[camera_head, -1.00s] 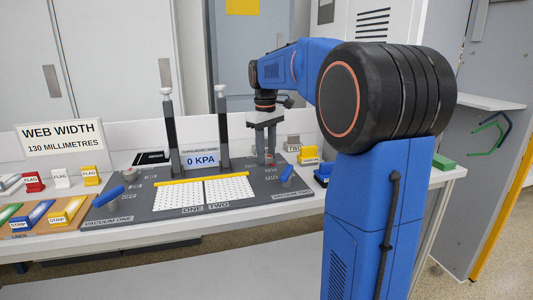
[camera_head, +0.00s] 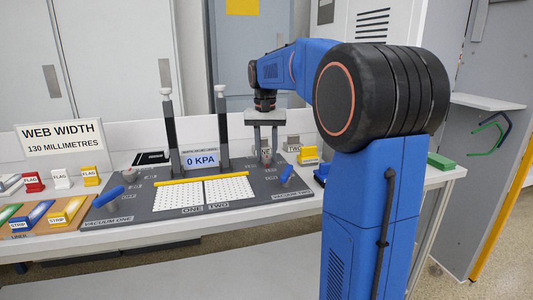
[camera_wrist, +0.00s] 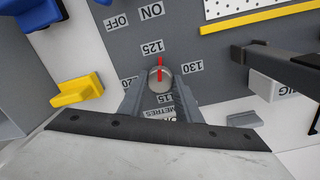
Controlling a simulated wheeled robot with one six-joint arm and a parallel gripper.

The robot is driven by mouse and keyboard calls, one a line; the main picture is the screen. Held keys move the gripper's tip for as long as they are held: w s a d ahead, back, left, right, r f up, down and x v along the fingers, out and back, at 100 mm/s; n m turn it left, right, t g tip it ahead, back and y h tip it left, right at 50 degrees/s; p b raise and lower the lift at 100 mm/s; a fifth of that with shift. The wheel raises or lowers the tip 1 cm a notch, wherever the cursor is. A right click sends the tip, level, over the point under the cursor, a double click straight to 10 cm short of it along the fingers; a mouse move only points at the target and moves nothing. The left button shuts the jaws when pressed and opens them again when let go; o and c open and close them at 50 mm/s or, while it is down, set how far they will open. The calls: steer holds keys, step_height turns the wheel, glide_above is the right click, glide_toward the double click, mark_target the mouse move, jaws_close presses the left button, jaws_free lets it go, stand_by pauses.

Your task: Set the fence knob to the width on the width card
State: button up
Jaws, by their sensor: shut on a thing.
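The width card (camera_head: 60,137) stands at the back left and reads "WEB WIDTH 130 MILLIMETRES". The fence knob (camera_wrist: 160,79) is a round grey knob with a red pointer, seen in the wrist view. Its pointer points up at the 125 label (camera_wrist: 152,47). The 130 label (camera_wrist: 192,67) lies to the right of it, 120 is partly hidden at the left and 115 is below. My gripper (camera_wrist: 161,92) is shut on the knob, one finger on each side. In the head view my gripper (camera_head: 265,140) reaches down onto the right rear of the grey panel.
A blue lever (camera_head: 286,174) and a yellow block (camera_head: 308,155) sit near my gripper. Two dark posts (camera_head: 222,130) and the 0 KPA display (camera_head: 201,160) stand to its left. A yellow bar (camera_head: 202,179) edges the white perforated plates.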

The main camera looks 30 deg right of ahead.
mark_target(267, 155)
steer(key=m, duration=1)
steer(key=shift+m, duration=0.4)
steer(key=shift+d+m, duration=0.1)
steer(key=shift+m, duration=2)
steer(key=o, duration=1.1)
steer(key=shift+y, duration=0.3)
step_height(267, 155, up, 18)
steer(key=shift+w+d+f, duration=0.1)
steer(key=shift+w+f, duration=0.05)
steer(key=shift+f, duration=0.1)
